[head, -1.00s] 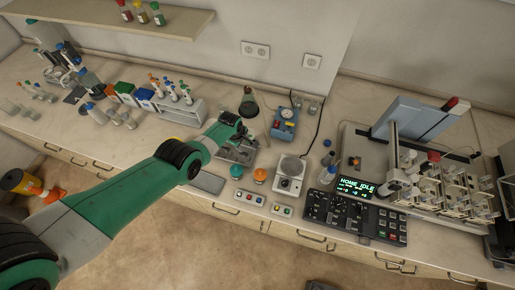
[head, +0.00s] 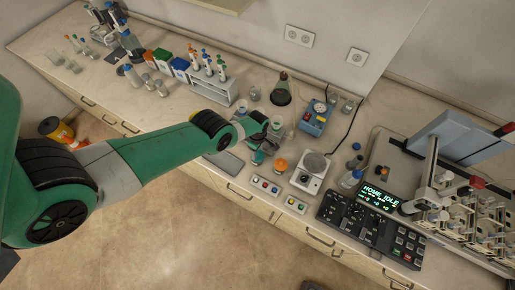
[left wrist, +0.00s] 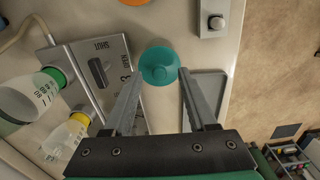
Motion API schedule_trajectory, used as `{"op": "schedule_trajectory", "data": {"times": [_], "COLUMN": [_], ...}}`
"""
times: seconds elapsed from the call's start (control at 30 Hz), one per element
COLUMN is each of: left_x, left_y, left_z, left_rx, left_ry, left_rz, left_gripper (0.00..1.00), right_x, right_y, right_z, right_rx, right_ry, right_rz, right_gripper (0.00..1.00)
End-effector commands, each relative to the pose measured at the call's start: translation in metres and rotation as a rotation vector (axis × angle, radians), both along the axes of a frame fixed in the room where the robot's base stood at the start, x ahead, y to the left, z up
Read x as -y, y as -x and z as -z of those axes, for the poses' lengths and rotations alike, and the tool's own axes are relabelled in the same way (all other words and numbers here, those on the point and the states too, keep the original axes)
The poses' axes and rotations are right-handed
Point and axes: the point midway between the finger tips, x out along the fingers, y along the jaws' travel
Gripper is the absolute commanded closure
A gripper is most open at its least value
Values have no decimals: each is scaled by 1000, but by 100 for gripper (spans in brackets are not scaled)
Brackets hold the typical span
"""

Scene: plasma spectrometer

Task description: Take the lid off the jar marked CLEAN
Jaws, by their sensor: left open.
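A round teal lid (left wrist: 159,66) lies just beyond and between the fingertips of my left gripper (left wrist: 154,78) in the left wrist view. The fingers are apart and empty, and I see no contact with the lid. In the head view the teal lid (head: 257,157) is partly hidden below my left gripper (head: 263,148). An orange-lidded jar (head: 280,165) stands just to its right, and its orange lid (left wrist: 135,2) shows at the top edge of the wrist view. No CLEAN marking is readable on either jar. My right gripper is not in view.
A grey box (left wrist: 95,75) with green- and yellow-capped bottles is left of the fingers in the wrist view; a flat grey tray (left wrist: 208,88) lies right. A white hotplate (head: 312,172) and small button boxes (head: 265,185) stand near the orange jar. A flask (head: 281,92) stands behind.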

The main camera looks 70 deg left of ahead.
Motion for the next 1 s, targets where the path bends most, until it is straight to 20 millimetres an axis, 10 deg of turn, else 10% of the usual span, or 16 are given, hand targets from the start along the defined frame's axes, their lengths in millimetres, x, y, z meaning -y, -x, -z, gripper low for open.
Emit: {"op": "schedule_trajectory", "data": {"times": [0.27,0.6,1.0], "left_x": [0,0,0], "left_y": [0,0,0], "left_z": [8,8,7], "left_rx": [1,1,1], "left_ry": [-1,-1,-1], "left_rz": [0,0,0], "left_gripper": [43,100,100], "right_x": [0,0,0], "right_y": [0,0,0], "right_z": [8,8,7], "right_rx": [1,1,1], "right_ry": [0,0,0], "right_rz": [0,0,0], "right_gripper": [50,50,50]}}
